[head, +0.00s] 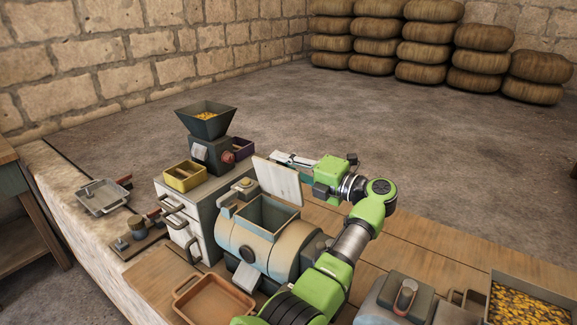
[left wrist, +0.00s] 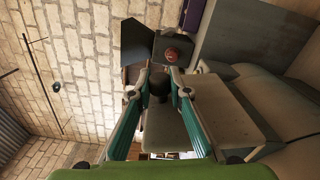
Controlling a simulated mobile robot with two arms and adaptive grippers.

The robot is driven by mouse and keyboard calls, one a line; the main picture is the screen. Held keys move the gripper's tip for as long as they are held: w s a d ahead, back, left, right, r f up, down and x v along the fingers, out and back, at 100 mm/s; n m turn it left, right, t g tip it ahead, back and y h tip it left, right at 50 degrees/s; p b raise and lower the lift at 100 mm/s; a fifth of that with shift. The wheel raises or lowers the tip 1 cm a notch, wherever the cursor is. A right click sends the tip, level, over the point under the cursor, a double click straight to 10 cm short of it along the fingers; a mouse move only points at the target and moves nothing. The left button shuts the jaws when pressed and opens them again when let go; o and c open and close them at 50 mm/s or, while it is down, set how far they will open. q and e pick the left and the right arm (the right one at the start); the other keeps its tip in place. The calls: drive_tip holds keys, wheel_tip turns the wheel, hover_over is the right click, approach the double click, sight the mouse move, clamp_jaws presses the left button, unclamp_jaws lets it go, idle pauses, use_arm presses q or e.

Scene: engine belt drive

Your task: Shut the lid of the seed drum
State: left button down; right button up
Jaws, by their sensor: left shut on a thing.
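The seed drum (head: 285,252) is a cream and blue-grey barrel on the bench, with a square hatch opening (head: 265,215) on top. Its lid (head: 277,177), a pale flat panel, stands raised at the back of the opening, so the drum is open. My left gripper (head: 279,158) is at the lid's upper edge, behind it, and is shut on the lid. The fingertips are partly hidden by the panel. In the left wrist view the two green-backed fingers (left wrist: 161,70) converge; what lies between their tips is dark and unclear. My right gripper is not in view.
A hopper mill (head: 207,125) and a yellow box (head: 185,176) stand on the drawer cabinet (head: 180,219) left of the drum. An orange tray (head: 213,301) lies in front. A bin of yellow grain (head: 530,304) is at the right. Sacks (head: 430,48) are stacked far behind.

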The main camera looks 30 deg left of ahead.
use_arm(q)
drive_tip(key=shift+s+a+f+n+b, duration=0.1)
drive_tip(key=shift+s+f+n+b, duration=0.1)
drive_tip(key=shift+s+n+b, duration=0.65)
drive_tip(key=shift+s+r+n+b, duration=0.15)
drive_tip(key=shift+s+n+b, duration=0.1)
drive_tip(key=shift+n+b, duration=0.1)
drive_tip(key=c, duration=1.9)
unclamp_jaws()
drive_tip(key=shift+a, duration=0.15)
